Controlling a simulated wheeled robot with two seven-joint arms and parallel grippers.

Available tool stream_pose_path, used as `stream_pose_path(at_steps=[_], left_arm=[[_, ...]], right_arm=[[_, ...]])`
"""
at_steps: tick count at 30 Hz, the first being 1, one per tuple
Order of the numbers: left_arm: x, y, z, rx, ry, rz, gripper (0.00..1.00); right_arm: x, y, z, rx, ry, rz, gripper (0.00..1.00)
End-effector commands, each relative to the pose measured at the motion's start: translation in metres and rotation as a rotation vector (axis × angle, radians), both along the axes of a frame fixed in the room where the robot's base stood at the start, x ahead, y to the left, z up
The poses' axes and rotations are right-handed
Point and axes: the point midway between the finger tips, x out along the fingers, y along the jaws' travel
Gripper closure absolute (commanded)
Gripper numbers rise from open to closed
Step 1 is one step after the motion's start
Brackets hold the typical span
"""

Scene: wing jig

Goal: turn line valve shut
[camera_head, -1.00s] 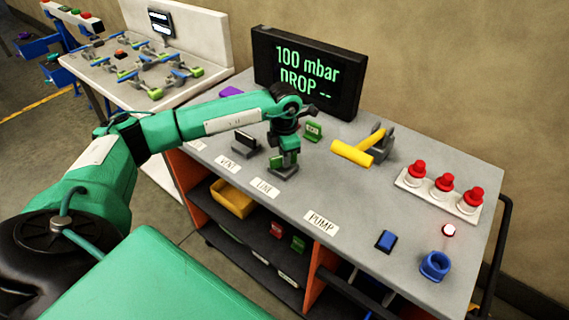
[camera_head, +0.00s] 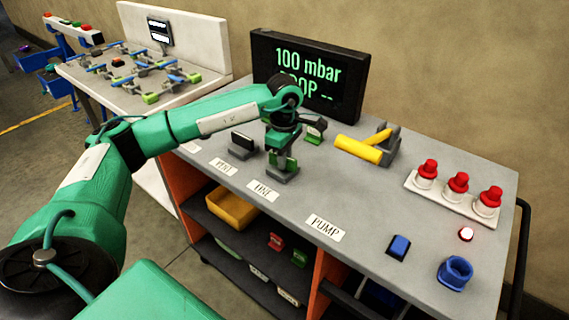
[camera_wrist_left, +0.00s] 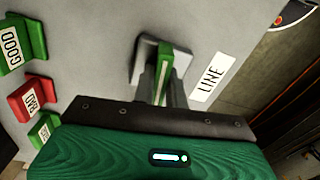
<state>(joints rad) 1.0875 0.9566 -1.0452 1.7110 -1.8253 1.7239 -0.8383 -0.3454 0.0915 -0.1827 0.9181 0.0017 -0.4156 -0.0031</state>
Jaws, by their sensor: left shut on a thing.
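The line valve is a grey base (camera_head: 283,177) with a green handle, beside the LINE label (camera_head: 263,190) on the grey bench top. My left gripper (camera_head: 281,166) points down over it and is shut on the green handle. In the left wrist view the green handle (camera_wrist_left: 164,58) stands between the two fingers, with the LINE label (camera_wrist_left: 209,77) to its right. The fingers and hand hide part of the valve. The display (camera_head: 310,80) shows "100 mbar" and a partly covered "DROP --". My right gripper is not in view.
The vent valve with a black handle (camera_head: 242,140) stands just left of my gripper. A yellow-handled lever (camera_head: 359,149) is to the right. Red-topped knobs (camera_head: 458,184), a blue switch (camera_head: 398,246) and a blue ring (camera_head: 455,271) are farther right. The bench front centre is clear.

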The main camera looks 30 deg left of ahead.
Motion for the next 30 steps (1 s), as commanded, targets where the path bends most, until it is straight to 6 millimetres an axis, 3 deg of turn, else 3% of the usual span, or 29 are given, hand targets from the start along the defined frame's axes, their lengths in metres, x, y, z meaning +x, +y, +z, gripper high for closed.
stream_pose_path(at_steps=[13,26,27,30], left_arm=[[0.0,0.0,0.002,-0.001,-0.004,-0.155,1.0],[0.0,0.0,0.002,-0.001,-0.004,-0.164,1.0],[0.0,0.0,0.002,-0.001,-0.004,-0.164,0.84],[0.0,0.0,0.002,0.0,-0.004,-0.164,0.65]], right_arm=[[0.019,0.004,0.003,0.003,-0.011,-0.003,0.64],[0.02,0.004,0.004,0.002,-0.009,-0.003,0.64],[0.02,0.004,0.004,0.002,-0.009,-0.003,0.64],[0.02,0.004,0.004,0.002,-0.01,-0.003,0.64]])
